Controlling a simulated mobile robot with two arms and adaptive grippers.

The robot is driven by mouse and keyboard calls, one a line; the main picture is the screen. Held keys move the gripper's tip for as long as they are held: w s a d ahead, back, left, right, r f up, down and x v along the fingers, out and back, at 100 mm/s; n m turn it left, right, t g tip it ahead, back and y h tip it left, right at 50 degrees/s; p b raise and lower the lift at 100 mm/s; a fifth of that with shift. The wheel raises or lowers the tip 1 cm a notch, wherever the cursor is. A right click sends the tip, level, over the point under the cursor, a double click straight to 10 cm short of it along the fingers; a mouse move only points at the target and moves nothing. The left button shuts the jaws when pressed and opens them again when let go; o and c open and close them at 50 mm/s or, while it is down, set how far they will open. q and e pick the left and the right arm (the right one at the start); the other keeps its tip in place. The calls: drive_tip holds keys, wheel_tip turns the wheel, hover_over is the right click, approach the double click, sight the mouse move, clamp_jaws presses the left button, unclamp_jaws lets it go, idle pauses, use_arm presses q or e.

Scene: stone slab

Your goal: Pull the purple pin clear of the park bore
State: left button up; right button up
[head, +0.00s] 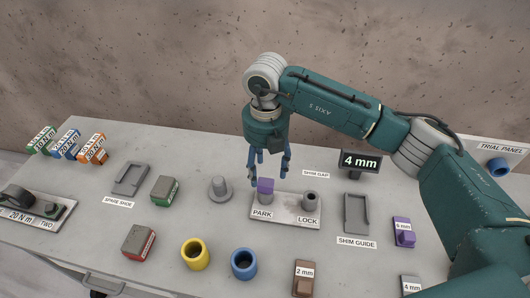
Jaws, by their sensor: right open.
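The purple pin (265,188) stands upright on the PARK side of a grey block (286,215). Its square purple head shows, with a grey collar below it; the bore itself is hidden. The LOCK bore (310,198) at the block's right end looks empty. My right gripper (269,168) points down just above and behind the pin. Its blue fingers are open, and I cannot tell whether they touch the pin head. My left gripper is not in view.
A grey round knob (219,189) stands left of the block. A 4 mm sign (361,161) and the shim guide (356,212) are to the right. The slab between the rings and block is clear.

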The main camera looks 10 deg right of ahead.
sight(266, 182)
wheel_tip(266, 182, down, 6)
drive_tip(key=shift+w+r+p, duration=0.1)
drive_tip(key=shift+r+p, duration=0.15)
drive_tip(key=shift+p, duration=0.55)
drive_tip(key=shift+f, duration=0.6)
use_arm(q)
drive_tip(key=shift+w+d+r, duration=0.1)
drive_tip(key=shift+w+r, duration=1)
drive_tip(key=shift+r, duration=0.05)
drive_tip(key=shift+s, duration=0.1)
use_arm(e)
drive_tip(key=shift+c, duration=1.3)
clamp_jaws()
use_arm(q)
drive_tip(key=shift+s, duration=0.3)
use_arm(e)
drive_tip(key=shift+r, duration=0.15)
